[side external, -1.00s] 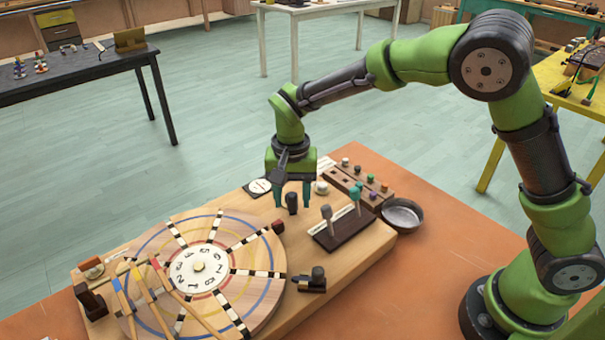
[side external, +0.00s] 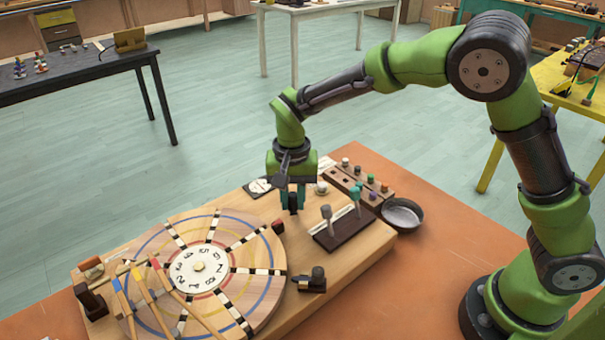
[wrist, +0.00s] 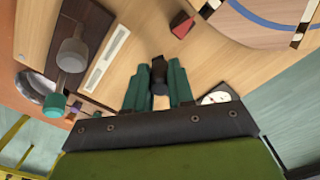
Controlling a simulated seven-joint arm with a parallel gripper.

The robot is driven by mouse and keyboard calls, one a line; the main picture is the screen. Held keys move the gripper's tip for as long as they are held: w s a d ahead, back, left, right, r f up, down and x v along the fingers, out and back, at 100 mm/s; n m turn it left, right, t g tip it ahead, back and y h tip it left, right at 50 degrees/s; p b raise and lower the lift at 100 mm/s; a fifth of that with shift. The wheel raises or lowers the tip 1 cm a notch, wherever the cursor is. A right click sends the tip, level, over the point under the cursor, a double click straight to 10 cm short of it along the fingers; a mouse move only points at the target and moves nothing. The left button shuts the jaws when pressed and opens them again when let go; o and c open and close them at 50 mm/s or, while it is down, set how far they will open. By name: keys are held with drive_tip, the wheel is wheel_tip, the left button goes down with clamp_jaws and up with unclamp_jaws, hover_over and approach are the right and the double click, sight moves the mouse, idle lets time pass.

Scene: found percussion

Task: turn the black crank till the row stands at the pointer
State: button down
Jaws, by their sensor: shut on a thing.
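The black crank's upright handle (side external: 293,203) stands on the wooden board beyond the wheel's upper right. My gripper (side external: 293,200) points down with its teal fingers shut on the handle, one finger on each side. In the wrist view the dark handle (wrist: 158,72) shows between the fingers (wrist: 159,88). The round wooden wheel (side external: 265,308) has a white numbered centre (side external: 197,267) and several radial rows of black and white blocks. A small dark red block (side external: 278,227), perhaps the pointer, sits at the wheel's right rim, close to the end of one row (side external: 247,241).
A dark stand with grey and teal-topped pegs (side external: 340,228) is just right of my gripper. A metal bowl (side external: 402,213) and a rack of coloured knobs (side external: 358,187) lie farther right. A black fitting (side external: 312,281) is nearer the front. Several mallets (side external: 150,297) lie across the wheel's left.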

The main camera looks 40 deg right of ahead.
drive_tip(key=shift+s+d+n, duration=0.1)
drive_tip(key=shift+d+n, duration=0.25)
drive_tip(key=shift+n, duration=0.6)
drive_tip(key=shift+s+d+n, duration=0.1)
drive_tip(key=shift+d+n, duration=0.3)
drive_tip(key=shift+n, duration=0.5)
drive_tip(key=shift+s+d+n, duration=0.1)
drive_tip(key=shift+d+n, duration=0.25)
drive_tip(key=shift+n, duration=0.6)
drive_tip(key=c, duration=1)
unclamp_jaws()
drive_tip(key=shift+o, duration=0.2)
wheel_tip(320, 180, up, 17)
